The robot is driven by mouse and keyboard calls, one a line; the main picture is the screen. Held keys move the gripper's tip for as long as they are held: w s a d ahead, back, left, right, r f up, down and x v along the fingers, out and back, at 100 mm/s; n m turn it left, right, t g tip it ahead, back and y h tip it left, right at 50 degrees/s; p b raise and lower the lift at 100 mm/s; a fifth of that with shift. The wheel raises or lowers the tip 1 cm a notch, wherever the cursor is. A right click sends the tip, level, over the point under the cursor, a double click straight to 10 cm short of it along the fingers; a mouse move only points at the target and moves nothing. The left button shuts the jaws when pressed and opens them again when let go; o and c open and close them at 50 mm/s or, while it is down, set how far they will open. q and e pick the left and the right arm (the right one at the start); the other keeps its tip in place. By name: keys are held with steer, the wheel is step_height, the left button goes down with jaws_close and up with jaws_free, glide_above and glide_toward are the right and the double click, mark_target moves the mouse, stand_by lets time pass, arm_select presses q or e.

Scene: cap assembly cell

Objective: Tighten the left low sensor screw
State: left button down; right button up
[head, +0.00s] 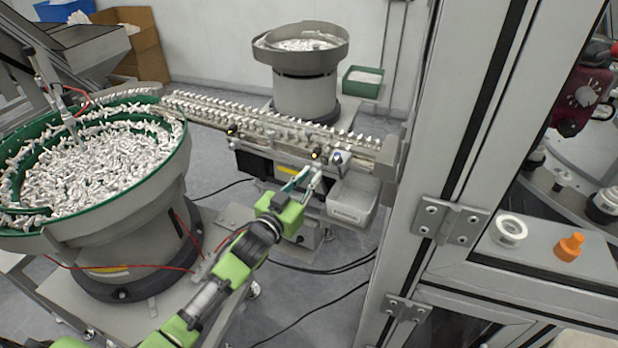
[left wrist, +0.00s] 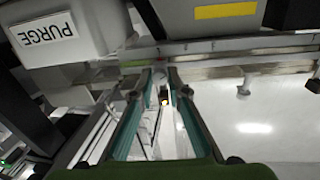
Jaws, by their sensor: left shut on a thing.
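My left gripper (head: 312,176) reaches up from below to the front of the linear feeder track (head: 270,122), near its right end. In the left wrist view its two teal fingers (left wrist: 163,72) come close together at the tips, shut on a small part below the rail. That part is mostly hidden between the tips; it fits the sensor screw, but its shape cannot be made out. A small yellow light (left wrist: 165,102) shows between the fingers. In the head view a sensor with an orange light (head: 316,155) sits just above the fingertips. My right gripper is not in view.
A grey bin (head: 352,198) hangs close right of the gripper; its PURGE label (left wrist: 42,32) shows in the left wrist view. A bowl feeder full of white parts (head: 95,162) stands left. A machine frame post (head: 455,130) stands right. Cables lie on the floor.

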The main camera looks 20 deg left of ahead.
arm_select(q)
steer(key=m+p, duration=0.1)
steer(key=m, duration=0.4)
steer(key=shift+m, duration=0.3)
steer(key=m, duration=0.6)
steer(key=shift+y, duration=0.3)
steer(key=m, duration=0.6)
steer(key=shift+r+p, duration=0.1)
steer(key=shift+p, duration=0.3)
steer(key=m+y, duration=0.1)
steer(key=m, duration=0.4)
steer(key=shift+m, duration=0.4)
steer(key=c, duration=2)
jaws_free()
steer(key=shift+o, duration=0.2)
